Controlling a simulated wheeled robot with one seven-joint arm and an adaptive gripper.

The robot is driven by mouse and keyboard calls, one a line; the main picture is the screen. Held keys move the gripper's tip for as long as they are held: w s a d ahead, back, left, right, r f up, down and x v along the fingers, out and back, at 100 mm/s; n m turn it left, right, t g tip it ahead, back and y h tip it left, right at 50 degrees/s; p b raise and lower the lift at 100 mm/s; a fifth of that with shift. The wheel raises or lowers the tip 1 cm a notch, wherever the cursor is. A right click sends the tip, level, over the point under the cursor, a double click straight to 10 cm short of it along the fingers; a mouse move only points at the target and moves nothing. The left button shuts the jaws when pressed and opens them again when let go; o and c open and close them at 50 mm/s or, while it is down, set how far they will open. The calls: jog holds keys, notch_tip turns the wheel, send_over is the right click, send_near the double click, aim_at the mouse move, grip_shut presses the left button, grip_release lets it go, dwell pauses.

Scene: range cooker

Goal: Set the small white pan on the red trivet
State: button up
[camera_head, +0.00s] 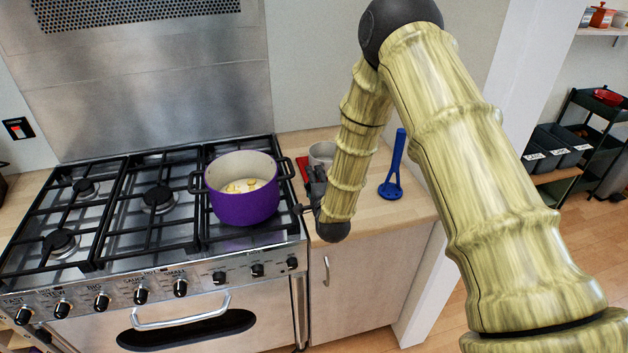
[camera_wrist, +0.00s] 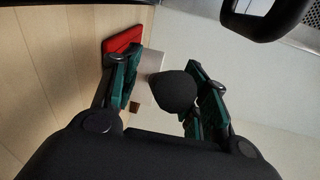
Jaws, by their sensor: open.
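The small white pan (camera_head: 322,152) stands on the wooden counter right of the cooker, partly hidden behind my gripper (camera_head: 314,174). The red trivet (camera_head: 302,167) lies flat on the counter just left of the pan, close beside it. In the wrist view the red trivet (camera_wrist: 122,40) shows past my left finger. The pale side of the pan (camera_wrist: 154,62) shows between the fingers, partly covered by its rounded black handle end (camera_wrist: 174,92). My gripper (camera_wrist: 163,75) is open, with the handle end between its teal-padded fingers; I cannot tell whether either finger touches it.
A purple pot (camera_head: 243,200) with pale pieces inside stands on the right burners of the cooker (camera_head: 130,215), its handle near my gripper. A blue utensil (camera_head: 393,172) stands upright on the counter to the right. The counter front right of my gripper is clear.

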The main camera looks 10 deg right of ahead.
jog(key=shift+s, duration=0.1)
jog(key=s+r, duration=0.1)
jog(key=s, duration=1)
jog(key=shift+s+r, duration=0.15)
jog(key=shift+s, duration=0.2)
